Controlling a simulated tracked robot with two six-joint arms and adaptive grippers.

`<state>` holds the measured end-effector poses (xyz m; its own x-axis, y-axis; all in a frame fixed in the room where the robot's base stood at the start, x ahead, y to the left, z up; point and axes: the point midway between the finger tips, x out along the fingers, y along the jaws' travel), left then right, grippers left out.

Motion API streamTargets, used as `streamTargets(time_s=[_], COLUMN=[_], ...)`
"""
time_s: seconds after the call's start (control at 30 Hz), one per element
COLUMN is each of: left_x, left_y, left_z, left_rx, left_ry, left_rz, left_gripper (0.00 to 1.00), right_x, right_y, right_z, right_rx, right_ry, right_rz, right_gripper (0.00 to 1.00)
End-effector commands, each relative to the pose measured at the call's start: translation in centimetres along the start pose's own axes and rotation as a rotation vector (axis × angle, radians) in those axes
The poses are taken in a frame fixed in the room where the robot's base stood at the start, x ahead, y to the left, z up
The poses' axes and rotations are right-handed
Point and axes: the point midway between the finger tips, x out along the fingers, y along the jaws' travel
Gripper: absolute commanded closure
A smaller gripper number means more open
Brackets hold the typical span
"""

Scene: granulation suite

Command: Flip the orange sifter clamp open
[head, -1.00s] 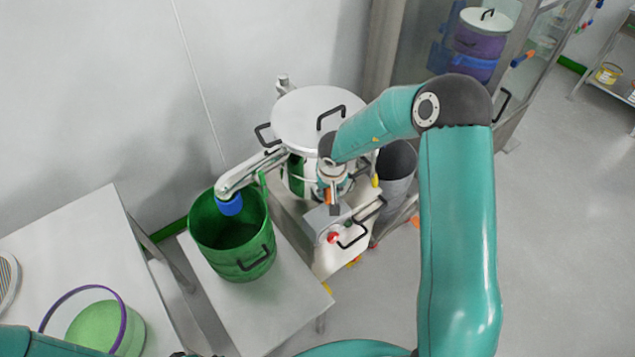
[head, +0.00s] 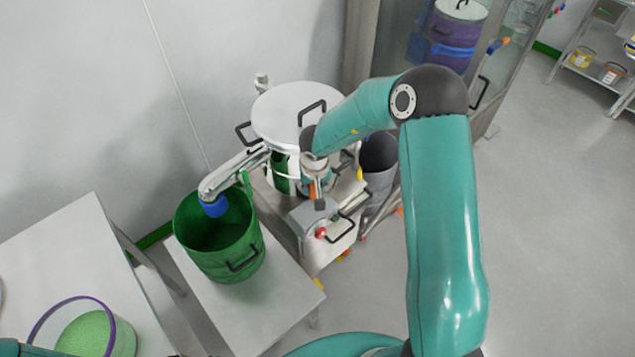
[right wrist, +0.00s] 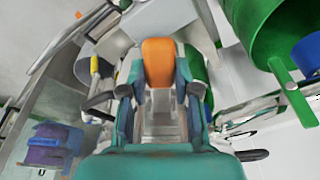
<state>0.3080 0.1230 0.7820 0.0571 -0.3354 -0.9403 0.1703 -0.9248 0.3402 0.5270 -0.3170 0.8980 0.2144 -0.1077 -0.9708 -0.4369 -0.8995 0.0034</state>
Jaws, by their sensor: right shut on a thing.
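The sifter (head: 291,118) stands behind the tables in the head view, a steel drum with a white lid and black handles. Its orange clamp (right wrist: 158,60) lies between the two fingers of my right gripper (right wrist: 158,82) in the right wrist view. The right gripper is shut on the clamp. In the head view my right gripper (head: 316,180) is at the front of the sifter, below the lid, and mostly hides the clamp. From these views I cannot tell how far the clamp is turned. My left gripper is not in view.
A green drum (head: 238,262) stands under the sifter's blue-tipped spout (head: 214,206). A grey control box with a red button (head: 320,233) is just below the right gripper. A grey bin (head: 380,178) stands close on the right. The floor at right is clear.

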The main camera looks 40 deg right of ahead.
Motion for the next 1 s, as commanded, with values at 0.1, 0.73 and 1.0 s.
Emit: streamTargets(time_s=[0.1, 0.73, 1.0], left_x=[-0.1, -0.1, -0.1], left_y=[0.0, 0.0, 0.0], left_z=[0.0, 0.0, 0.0], left_rx=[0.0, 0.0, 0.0], left_ry=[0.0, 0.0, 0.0], left_rz=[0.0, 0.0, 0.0], left_gripper=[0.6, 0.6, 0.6], right_x=[-0.7, -0.4, -2.8], right_y=[-0.1, -0.2, -0.2], right_z=[-1.2, -0.8, -0.8], right_rx=[-0.002, -0.001, 0.0], right_ry=[0.03, 0.019, 0.021], right_rz=[-0.006, -0.005, -0.005], right_gripper=[1.0, 0.44, 0.44])
